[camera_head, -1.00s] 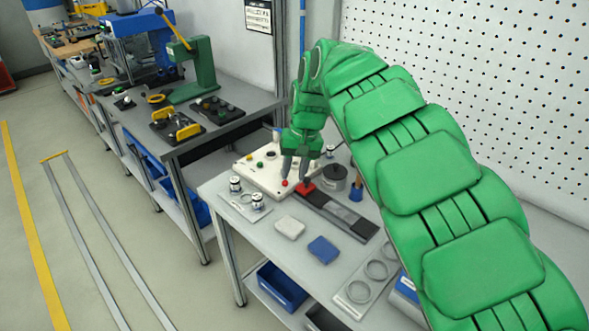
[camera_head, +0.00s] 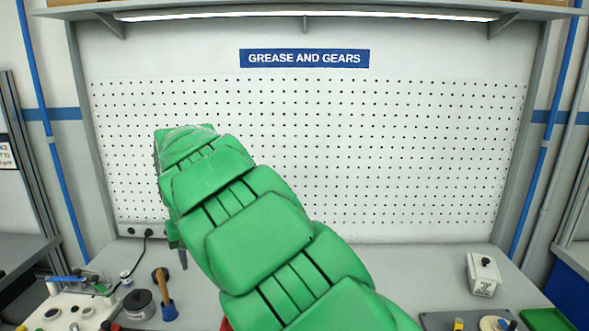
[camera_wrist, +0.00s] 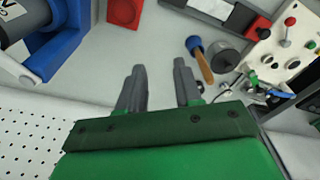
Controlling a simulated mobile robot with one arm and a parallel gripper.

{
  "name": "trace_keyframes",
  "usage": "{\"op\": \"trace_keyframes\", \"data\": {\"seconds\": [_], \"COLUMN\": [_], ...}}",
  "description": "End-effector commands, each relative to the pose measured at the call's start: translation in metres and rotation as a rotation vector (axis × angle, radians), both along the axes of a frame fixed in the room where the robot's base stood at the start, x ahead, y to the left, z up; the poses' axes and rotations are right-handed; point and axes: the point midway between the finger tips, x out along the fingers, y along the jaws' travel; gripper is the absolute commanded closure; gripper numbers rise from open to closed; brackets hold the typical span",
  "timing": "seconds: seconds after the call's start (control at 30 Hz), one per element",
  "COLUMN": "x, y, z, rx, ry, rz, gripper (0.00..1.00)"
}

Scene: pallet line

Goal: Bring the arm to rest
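My gripper (camera_wrist: 159,68) shows in the wrist view with its two grey fingers apart and nothing between them. It hangs above the grey bench, clear of the objects around it. In the head view my green arm reaches up and to the left in front of the pegboard. The gripper is mostly hidden behind the arm there; only a bit of a finger shows below the arm's far end.
A white button panel (camera_wrist: 290,45), a dark round tin (camera_wrist: 227,54) and a wooden-handled tool (camera_wrist: 204,66) lie right in the wrist view; a blue-and-grey device (camera_wrist: 60,45) is left. The pegboard (camera_head: 400,150) stands behind. A white box (camera_head: 483,274) sits on the bench's right.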

Motion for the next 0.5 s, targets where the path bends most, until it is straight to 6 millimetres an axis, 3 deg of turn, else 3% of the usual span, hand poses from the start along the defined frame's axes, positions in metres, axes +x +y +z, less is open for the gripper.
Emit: {"op": "trace_keyframes", "data": {"seconds": [0.03, 0.2, 0.37, 0.5], "x": [0.012, 0.042, 0.055, 0.051], "y": [-0.028, -0.117, -0.203, -0.281], "z": [0.008, 0.029, 0.047, 0.062], "rx": [-0.009, -0.044, -0.082, -0.113], "ry": [-0.020, -0.080, -0.126, -0.161], "rz": [-0.043, -0.168, -0.275, -0.366], "gripper": [0.66, 0.66, 0.66, 0.66]}}
